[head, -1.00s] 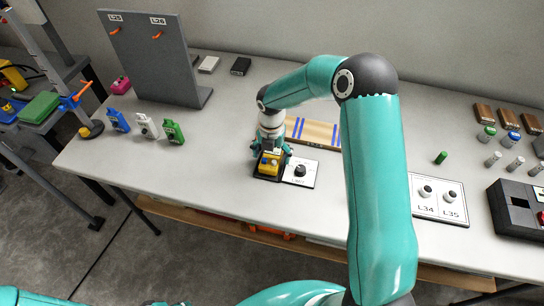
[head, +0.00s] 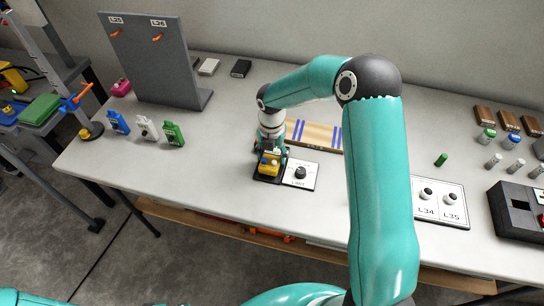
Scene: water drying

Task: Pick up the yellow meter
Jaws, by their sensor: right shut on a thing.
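The yellow meter (head: 268,166) is near the front edge of the table, at the black left part of a small labelled plate (head: 300,181). My right gripper (head: 270,151) reaches down over it from behind and is shut on it. The meter looks upright and at or just above the plate; I cannot tell whether they touch. The fingers are small and partly hidden by the meter and wrist. My left gripper does not show.
Blue (head: 118,122), white (head: 146,128) and green (head: 173,133) devices stand at the left of the table (head: 220,195). A grey upright panel (head: 158,62) is behind them. A wooden tray with blue stripes (head: 313,135) lies behind the plate. A plate with two knobs (head: 438,204) is at right.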

